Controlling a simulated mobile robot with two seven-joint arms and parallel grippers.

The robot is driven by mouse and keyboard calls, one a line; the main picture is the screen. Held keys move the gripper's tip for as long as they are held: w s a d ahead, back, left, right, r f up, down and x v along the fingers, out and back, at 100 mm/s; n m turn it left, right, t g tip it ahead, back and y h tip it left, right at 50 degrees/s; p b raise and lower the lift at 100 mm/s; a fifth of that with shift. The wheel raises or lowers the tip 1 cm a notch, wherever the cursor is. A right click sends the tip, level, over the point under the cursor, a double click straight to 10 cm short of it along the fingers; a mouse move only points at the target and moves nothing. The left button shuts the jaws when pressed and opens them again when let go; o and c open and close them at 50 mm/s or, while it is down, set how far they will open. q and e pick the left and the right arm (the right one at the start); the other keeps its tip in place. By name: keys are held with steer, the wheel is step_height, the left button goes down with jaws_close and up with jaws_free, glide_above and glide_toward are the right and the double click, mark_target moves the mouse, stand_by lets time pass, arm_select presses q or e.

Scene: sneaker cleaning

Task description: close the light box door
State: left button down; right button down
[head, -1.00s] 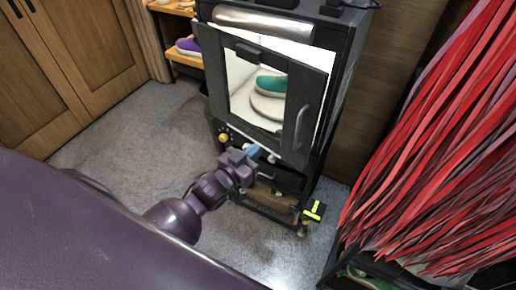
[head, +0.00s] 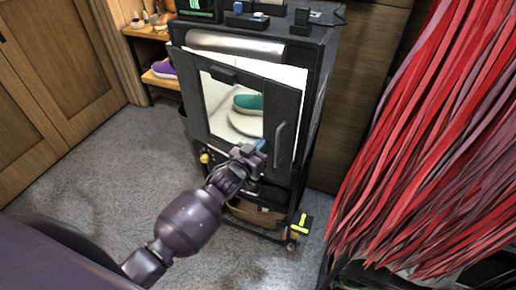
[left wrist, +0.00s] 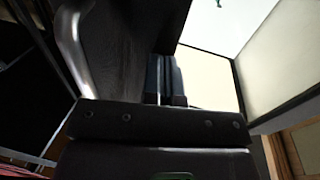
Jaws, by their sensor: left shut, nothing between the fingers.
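The black light box (head: 317,80) stands in the middle of the head view. Its black-framed door (head: 287,103) is ajar; bright white interior shows past its top and right edges. The door has a window and a curved handle (head: 279,146) on its right side. My left gripper (head: 262,146) is shut and empty, with its bluish fingertips at the lower right of the door, left of the handle. In the left wrist view the shut fingers (left wrist: 166,80) appear against the dark door frame beside the pale window; contact cannot be told. My right gripper is out of view.
A teal sneaker (head: 248,103) shows through the window on a white round stand. A basket (head: 255,212) sits below, with a yellow-handled item (head: 301,226) beside it. Red hanging strips (head: 425,150) fill the right. Grey carpet (head: 90,185) is clear at left.

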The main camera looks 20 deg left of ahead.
arm_select(q)
steer(key=w+d+n+y+b, duration=0.1)
steer(key=w+y+b, duration=0.1)
steer(key=w, duration=0.5)
steer(key=shift+w+d+r+t+b, duration=0.3)
steer(key=shift+d+r+b, duration=0.05)
steer(key=shift+b, duration=0.3)
steer(key=shift+r, duration=0.1)
steer(key=shift+s, duration=0.1)
